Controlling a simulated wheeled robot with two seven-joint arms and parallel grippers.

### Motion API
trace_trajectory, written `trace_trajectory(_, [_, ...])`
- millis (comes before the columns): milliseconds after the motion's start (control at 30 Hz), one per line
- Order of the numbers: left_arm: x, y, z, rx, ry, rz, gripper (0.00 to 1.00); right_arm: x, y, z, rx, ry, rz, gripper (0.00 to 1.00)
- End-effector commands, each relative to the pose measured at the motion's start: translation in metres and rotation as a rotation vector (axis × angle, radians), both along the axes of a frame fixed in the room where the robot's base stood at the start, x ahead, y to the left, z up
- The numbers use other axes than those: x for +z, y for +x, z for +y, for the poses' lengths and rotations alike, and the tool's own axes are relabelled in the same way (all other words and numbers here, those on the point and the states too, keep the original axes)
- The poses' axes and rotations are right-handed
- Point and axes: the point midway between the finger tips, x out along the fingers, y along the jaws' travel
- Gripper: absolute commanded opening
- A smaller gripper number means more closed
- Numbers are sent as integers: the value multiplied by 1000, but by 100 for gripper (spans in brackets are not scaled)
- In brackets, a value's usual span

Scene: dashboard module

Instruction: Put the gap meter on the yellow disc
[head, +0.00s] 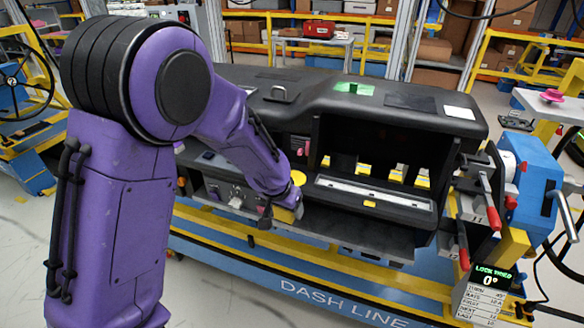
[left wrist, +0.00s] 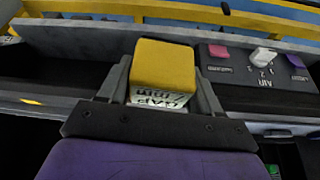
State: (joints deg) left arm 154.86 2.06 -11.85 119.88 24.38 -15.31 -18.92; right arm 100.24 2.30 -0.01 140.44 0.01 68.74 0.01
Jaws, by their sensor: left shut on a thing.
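My left gripper (head: 280,213) reaches down at the dashboard's front shelf. It is shut on the gap meter, a yellow block (head: 290,212) with a white printed face. In the left wrist view the gap meter (left wrist: 165,65) sits between the two dark fingers of the gripper (left wrist: 163,88), its printed label partly visible. The yellow disc (head: 298,177) shows just behind and above the gripper in the head view. I cannot make out the disc in the left wrist view. Whether the gap meter touches the shelf is unclear. My right gripper is not in view.
The black dashboard module (head: 390,110) has an open bay with several yellow pieces. A control panel (left wrist: 255,80) with pink, white and purple knobs lies beside the gap meter. Red-handled clamps (head: 490,205) and a lock display (head: 488,280) stand at the right. The front shelf (head: 350,235) looks clear.

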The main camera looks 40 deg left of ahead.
Motion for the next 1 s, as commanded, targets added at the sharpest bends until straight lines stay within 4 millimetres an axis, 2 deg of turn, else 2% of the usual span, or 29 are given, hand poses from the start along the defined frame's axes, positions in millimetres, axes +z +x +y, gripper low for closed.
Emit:
trace_trajectory(33, [46, 3, 20, 24, 5, -13, 23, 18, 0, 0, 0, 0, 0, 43])
trace_trajectory(100, [89, 0, 44, 52, 5, -13, 23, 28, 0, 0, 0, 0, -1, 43])
trace_trajectory(200, [138, -9, 71, 83, 5, -9, 23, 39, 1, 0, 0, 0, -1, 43])
trace_trajectory(300, [170, -19, 87, 102, 3, -5, 23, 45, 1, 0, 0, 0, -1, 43])
trace_trajectory(367, [180, -23, 93, 107, 3, -3, 23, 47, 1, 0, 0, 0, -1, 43])
trace_trajectory(467, [180, -21, 95, 108, 0, 1, 23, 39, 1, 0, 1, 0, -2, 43])
trace_trajectory(567, [165, -3, 88, 105, -2, -1, 23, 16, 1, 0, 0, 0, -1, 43])
trace_trajectory(600, [171, 7, 83, 107, 3, 5, 23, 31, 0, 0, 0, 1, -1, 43])
trace_trajectory(767, [155, 48, 66, 107, 6, 7, 23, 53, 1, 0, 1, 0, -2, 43])
trace_trajectory(800, [150, 58, 62, 107, 5, 8, 23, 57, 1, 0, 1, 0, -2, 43])
trace_trajectory(1000, [106, 90, 49, 108, 4, 6, 23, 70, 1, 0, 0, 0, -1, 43])
